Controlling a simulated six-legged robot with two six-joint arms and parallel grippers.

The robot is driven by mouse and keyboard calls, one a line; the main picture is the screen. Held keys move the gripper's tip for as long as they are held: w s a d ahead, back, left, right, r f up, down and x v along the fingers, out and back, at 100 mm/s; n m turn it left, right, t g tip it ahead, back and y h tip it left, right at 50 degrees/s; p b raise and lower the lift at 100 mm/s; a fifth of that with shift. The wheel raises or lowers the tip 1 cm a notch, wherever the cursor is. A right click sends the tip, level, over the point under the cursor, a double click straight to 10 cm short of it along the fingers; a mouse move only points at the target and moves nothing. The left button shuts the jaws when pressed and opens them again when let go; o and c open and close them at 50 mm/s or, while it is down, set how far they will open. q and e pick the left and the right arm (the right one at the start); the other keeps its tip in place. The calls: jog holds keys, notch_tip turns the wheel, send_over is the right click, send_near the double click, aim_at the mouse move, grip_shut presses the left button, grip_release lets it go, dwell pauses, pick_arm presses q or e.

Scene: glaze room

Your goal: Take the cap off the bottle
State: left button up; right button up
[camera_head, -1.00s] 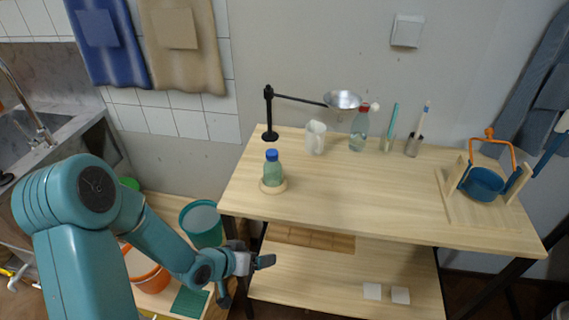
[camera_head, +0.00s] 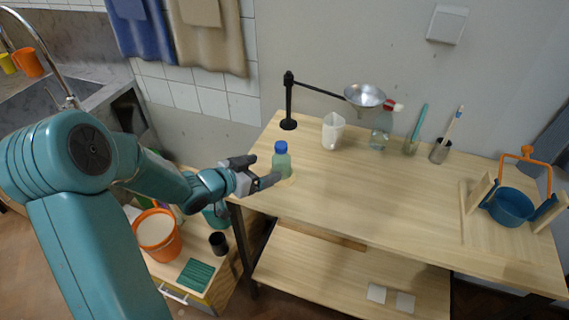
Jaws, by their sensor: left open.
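I cannot tell whether a finger touches the bottle. My right gripper is not in the view.
A black stand (camera_head: 289,105) holds a metal funnel (camera_head: 365,95) behind. A blue pot (camera_head: 509,205) sits at right. The table's middle is clear.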

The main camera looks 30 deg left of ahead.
aim_at(275, 165)
pick_arm(q)
jog(key=x, duration=0.3)
jog(key=shift+a, duration=0.1)
jog(key=shift+w+f, duration=0.15)
jog(key=shift+w, duration=0.15)
jog(key=p+x, duration=0.1)
jog(key=x, duration=0.3)
jog(key=shift+f, duration=0.15)
jog(key=shift+w+f+p, duration=0.2)
jog(key=shift+w+p, duration=0.1)
jog(key=shift+w, duration=0.15)
jog(key=shift+s, duration=0.1)
